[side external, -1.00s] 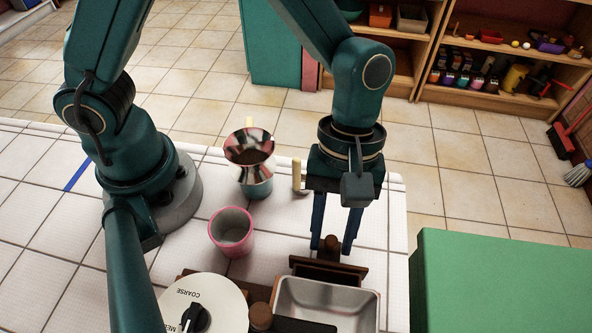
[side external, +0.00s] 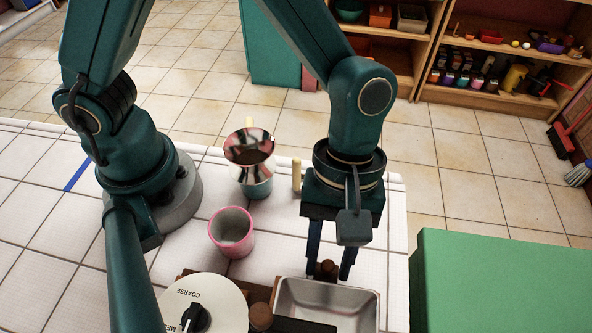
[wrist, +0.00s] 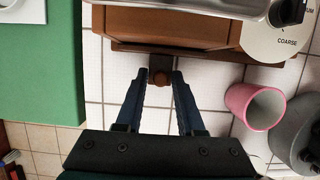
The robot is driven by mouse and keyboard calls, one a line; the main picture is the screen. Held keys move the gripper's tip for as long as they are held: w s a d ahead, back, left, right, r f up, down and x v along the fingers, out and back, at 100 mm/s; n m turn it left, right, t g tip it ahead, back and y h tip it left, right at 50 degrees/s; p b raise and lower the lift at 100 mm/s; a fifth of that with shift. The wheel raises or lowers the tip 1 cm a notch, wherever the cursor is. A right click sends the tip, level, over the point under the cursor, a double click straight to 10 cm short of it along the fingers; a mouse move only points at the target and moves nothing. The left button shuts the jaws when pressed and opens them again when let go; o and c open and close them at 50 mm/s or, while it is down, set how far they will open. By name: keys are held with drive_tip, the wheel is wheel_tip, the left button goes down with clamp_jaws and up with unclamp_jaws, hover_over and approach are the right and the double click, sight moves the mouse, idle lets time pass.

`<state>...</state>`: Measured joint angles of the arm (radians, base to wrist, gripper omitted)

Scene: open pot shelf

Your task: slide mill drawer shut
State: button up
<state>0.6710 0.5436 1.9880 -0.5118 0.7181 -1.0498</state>
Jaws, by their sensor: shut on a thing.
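The mill has a brown wooden body (wrist: 180,24), a metal pan-like top (side external: 328,302) and a white dial (side external: 205,300) marked COARSE. Its drawer front (wrist: 215,55) is a brown board along the body's near edge in the wrist view, close against it; any small gap is hard to tell. In the side view, the knob (side external: 327,269) also shows between the fingers, and the metal top hides the drawer front.
A pink cup (side external: 231,232) stands left of my gripper, near the mill. Behind it, a striped dripper (side external: 249,147) sits on a teal-based vessel. A green block (side external: 500,280) is to the right beyond the white tiled counter's edge. Counter around the knob is clear.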

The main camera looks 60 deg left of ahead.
drive_tip(key=o, duration=0.4)
drive_tip(key=shift+w+a+f, duration=0.15)
drive_tip(key=shift+a+f, duration=0.2)
drive_tip(key=shift+f, duration=0.4)
drive_tip(key=shift+c, duration=0.2)
drive_tip(key=shift+d+r, duration=0.1)
drive_tip(key=shift+r, duration=2.5)
